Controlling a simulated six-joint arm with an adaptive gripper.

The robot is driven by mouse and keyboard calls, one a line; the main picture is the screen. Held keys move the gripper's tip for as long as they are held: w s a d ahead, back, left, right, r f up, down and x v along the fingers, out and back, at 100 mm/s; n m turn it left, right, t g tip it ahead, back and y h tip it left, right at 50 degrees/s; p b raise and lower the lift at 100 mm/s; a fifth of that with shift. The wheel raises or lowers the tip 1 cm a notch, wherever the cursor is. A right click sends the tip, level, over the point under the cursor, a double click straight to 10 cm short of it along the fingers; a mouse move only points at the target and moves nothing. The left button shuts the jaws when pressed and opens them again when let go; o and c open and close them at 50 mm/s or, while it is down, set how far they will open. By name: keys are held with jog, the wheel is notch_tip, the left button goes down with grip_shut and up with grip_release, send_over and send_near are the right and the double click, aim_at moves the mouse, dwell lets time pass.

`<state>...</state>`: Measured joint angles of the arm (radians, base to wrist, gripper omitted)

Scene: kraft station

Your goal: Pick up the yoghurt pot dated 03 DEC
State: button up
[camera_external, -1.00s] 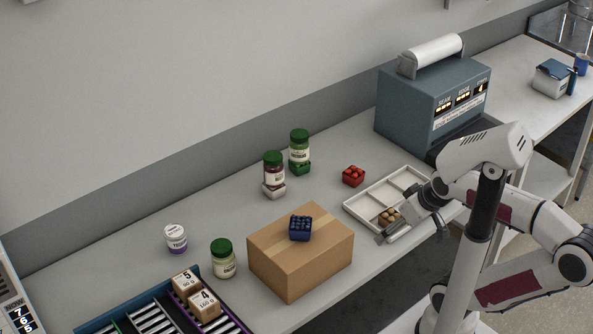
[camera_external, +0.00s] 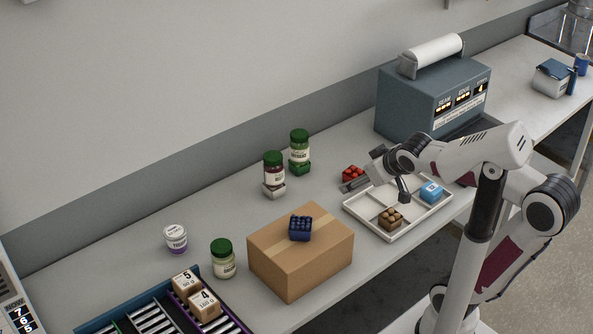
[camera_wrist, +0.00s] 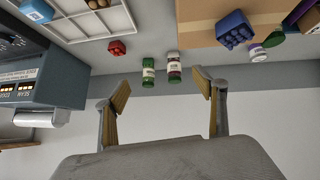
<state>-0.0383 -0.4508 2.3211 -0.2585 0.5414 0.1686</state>
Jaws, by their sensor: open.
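A small white pot with a purple band (camera_external: 175,238) stands upright on the bench at the left, behind the green-lidded jar (camera_external: 223,260). It looks like the yoghurt pot, but its date is too small to read. In the wrist view, the pot (camera_wrist: 257,52) is near the upper right, by the carton. My gripper (camera_external: 377,189) is open and empty above the back-left part of the white tray, well to the right of the pot. In the wrist view, its fingers (camera_wrist: 162,90) are spread wide with nothing between them.
A cardboard carton (camera_external: 300,260) topped by a dark blue punnet (camera_external: 301,228) stands between pot and tray. The divided tray (camera_external: 365,223) holds brown and blue items. A red punnet (camera_external: 353,173) is near my gripper. Numbered boxes (camera_external: 204,305) sit front left.

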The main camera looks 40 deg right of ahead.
jog(key=w+a+r+n+t+y, duration=0.15)
jog(key=w+a, duration=0.45)
jog(key=w, duration=0.7)
jog(key=w+a+r+n+t+y, duration=0.1)
jog(key=w+a+n+t+y, duration=0.3)
jog(key=w, duration=0.8)
jog(key=w+a+f+n+g+y, duration=0.2)
jog(key=a+f+y, duration=0.2)
jog(key=a+f, duration=0.3)
jog(key=w+a+f+n+g+y, duration=0.3)
jog(key=a+f, duration=0.4)
jog(key=a, duration=0.9)
jog(key=shift+w+g+y, duration=0.2)
jog(key=shift+g+y, duration=0.15)
jog(key=shift+y, duration=0.2)
jog(key=shift+a, duration=0.1)
send_near(178, 230)
jog(key=x, duration=0.3)
jog(key=shift+w+a, duration=0.15)
jog(key=shift+a, duration=0.15)
jog(key=shift+x, duration=0.85)
